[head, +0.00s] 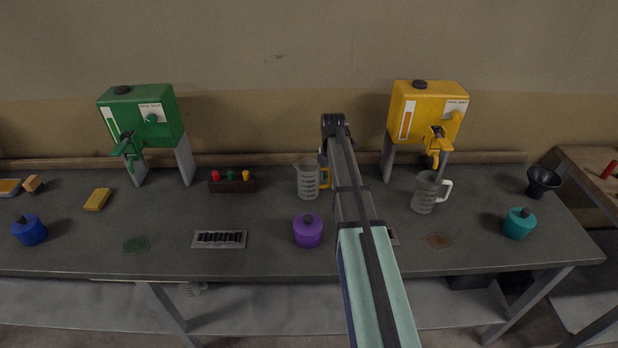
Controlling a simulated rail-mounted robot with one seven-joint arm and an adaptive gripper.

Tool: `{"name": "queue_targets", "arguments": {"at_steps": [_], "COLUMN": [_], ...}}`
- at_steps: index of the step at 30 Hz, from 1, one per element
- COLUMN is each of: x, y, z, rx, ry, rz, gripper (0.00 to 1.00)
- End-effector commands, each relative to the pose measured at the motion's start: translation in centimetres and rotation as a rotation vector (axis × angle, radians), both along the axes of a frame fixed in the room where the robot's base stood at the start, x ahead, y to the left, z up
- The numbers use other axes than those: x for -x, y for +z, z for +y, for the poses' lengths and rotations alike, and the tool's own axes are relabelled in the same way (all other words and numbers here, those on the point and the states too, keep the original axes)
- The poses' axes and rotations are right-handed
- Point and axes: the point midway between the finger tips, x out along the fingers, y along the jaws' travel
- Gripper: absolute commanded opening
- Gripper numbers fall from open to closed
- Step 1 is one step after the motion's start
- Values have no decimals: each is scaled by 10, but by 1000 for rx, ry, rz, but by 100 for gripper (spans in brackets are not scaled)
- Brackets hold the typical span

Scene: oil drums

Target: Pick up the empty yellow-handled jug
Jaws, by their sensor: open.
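The yellow-handled jug (308,181) is clear, ribbed and upright on the grey bench, left of my arm. Its yellow handle is on its right side, close to my arm in the picture. It looks empty. A second clear jug (425,192) with a white handle stands to the right, below the yellow dispenser. My gripper (333,122) is the dark end of my outstretched arm, above and right of the yellow-handled jug in the picture. It is open and not around the jug; its fingers are hard to make out.
A green dispenser (145,118) and a yellow dispenser (428,105) stand at the back. A purple canister (308,231) is in front of the jug; a rack with coloured knobs (232,185) is to its left. A drain grate (218,239), a teal canister (519,224) and a black funnel (542,181) are farther out.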

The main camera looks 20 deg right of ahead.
Motion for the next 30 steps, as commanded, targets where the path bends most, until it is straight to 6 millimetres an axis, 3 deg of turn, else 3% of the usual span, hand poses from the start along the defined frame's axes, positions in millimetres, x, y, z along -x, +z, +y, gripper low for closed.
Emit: {"name": "queue_targets", "arguments": {"at_steps": [7,8,9,12,30], "x": [0,0,0,0,0], "y": [-2,-2,-2,-2,7], "z": [0,0,0,0,0], "rx": [0,0,0,0,0], "ry": [0,0,0,0,0], "rz": [0,0,0,0,-1], "gripper": [47,43,29,0,0]}}
